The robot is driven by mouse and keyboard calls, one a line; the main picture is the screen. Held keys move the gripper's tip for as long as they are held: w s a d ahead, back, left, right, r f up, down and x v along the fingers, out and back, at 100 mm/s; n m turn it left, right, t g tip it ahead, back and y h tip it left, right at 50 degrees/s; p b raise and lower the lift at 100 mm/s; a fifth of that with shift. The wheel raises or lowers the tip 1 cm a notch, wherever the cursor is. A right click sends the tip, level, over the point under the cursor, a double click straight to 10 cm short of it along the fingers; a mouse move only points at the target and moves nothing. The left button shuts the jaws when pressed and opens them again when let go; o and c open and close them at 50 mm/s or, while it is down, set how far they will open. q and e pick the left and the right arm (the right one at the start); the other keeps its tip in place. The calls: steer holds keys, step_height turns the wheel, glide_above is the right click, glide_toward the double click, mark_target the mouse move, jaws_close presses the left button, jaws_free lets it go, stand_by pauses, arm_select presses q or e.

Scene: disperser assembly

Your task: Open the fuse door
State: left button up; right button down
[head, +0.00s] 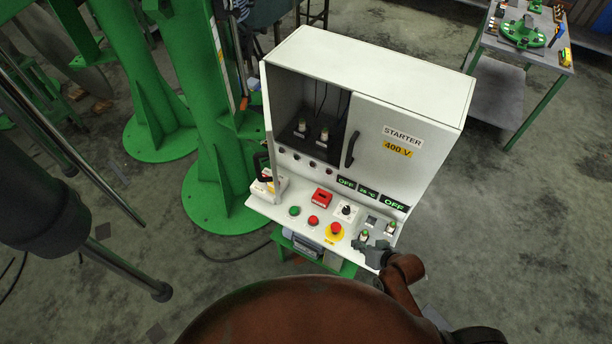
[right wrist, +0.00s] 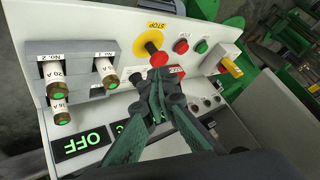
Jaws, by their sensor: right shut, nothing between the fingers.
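The white starter cabinet (head: 367,60) stands in the middle of the head view. Its white door panel (head: 400,170), labelled STARTER 400 V, covers the right part of the front. A black upright handle (head: 352,149) is on the panel's left edge. The left part is a dark recess (head: 290,95) with two fuses (head: 324,134) visible inside. My right gripper (head: 366,246) is low over the console's right side, below and apart from the handle. In the right wrist view its fingers (right wrist: 159,84) are together and empty, by the red stop button (right wrist: 158,59). My left gripper is out of view.
The console (head: 275,213) below the door carries buttons, a yellow-ringed stop button (head: 336,230) and grey fuse holders (right wrist: 70,50) with several fuses. Green columns (head: 200,110) stand close left. A table (head: 545,55) is at the upper right. Floor right of the cabinet is clear.

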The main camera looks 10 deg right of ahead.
steer(key=w+a+r+m+t+y, duration=0.2)
steer(key=w+a+r+m+y, duration=0.3)
steer(key=r, duration=0.5)
steer(key=w+a+r+m+t+y, duration=0.2)
steer(key=w+a+r+m+y, duration=0.3)
steer(key=r, duration=0.6)
arm_select(q)
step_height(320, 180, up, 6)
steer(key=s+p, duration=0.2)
steer(key=p, duration=0.3)
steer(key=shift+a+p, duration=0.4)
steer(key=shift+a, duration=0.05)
arm_select(e)
steer(key=w+a+n, duration=0.2)
steer(key=w+a, duration=0.5)
steer(key=a, duration=0.5)
steer(key=shift+a+f+h, duration=0.3)
steer(key=shift+h, duration=0.1)
steer(key=shift+w, duration=0.1)
